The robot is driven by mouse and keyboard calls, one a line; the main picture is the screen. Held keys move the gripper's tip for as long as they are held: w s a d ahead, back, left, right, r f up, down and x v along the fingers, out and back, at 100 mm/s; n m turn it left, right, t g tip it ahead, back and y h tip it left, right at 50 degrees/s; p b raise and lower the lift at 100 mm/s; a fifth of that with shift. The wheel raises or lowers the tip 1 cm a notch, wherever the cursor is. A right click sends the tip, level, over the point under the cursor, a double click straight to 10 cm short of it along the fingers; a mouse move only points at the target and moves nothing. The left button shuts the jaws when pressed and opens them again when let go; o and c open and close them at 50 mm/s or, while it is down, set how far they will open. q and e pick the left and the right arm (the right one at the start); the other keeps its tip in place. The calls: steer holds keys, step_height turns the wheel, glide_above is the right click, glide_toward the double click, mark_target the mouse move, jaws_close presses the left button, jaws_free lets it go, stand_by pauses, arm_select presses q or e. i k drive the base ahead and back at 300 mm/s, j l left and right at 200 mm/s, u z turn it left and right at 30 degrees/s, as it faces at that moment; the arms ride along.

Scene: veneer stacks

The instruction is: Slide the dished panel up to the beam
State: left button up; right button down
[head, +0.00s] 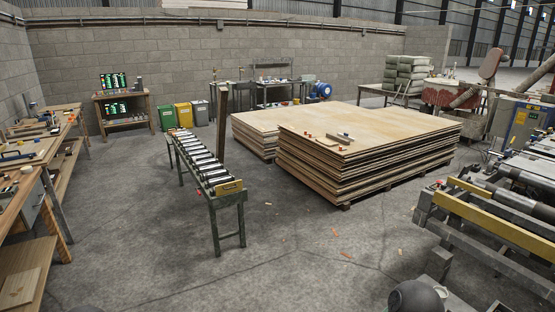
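A large stack of veneer panels (365,175) stands on the floor right of centre. Its pale top panel (390,125) overlaps the sheets below somewhat unevenly. I cannot tell for sure whether this is the dished panel. A lower stack (256,138) stands behind it to the left. An upright wooden post (223,118) stands between the roller conveyor and the stacks. A long yellow beam (500,228) runs along the machine at the right. I cannot tell which of these is the task's beam. Neither of my grippers shows.
A roller conveyor (210,170) stands left of the stacks. Small wooden blocks (341,138) lie on the top panel. Workbenches (30,155) line the left side. Green and yellow bins (183,115) stand by the back wall. The front middle floor is mostly clear, with scattered scraps.

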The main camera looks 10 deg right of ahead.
mark_target(324, 140)
steer(key=i+l+z, duration=0.2)
steer(key=i+z, duration=0.15)
steer(key=i, duration=0.9)
steer(key=i+j+z, duration=0.3)
steer(key=i, duration=1)
steer(key=i+u, duration=0.1)
steer(key=i, duration=0.8)
steer(key=i+l, duration=0.15)
steer(key=i, duration=0.7)
steer(key=i+l+u, duration=0.15)
steer(key=i, duration=0.75)
